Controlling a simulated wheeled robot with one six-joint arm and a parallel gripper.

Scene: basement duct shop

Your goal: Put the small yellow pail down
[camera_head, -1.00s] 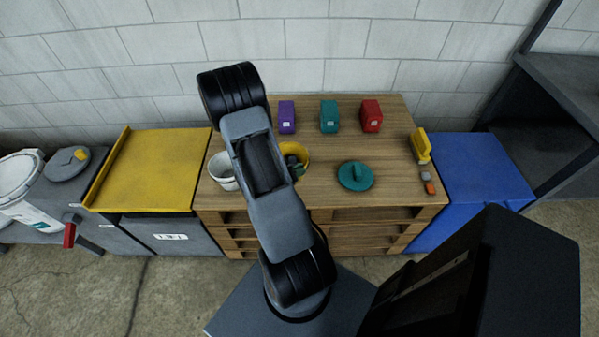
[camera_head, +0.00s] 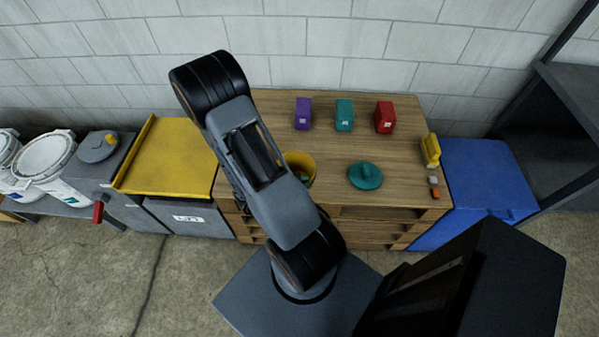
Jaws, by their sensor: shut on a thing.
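The small yellow pail (camera_head: 302,165) shows at the wooden bench, just right of my arm. My arm covers its left side, and I see only part of its rim and wall. I cannot tell whether its base touches the bench top. My gripper is hidden behind my own arm links, so its fingers and their hold do not show.
The wooden bench (camera_head: 400,150) carries purple (camera_head: 303,114), teal (camera_head: 344,116) and red (camera_head: 385,118) blocks at the back. A teal lid (camera_head: 365,176) lies right of the pail. A yellow brush-like thing (camera_head: 430,151) stands at the right edge. Bare wood lies between these.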

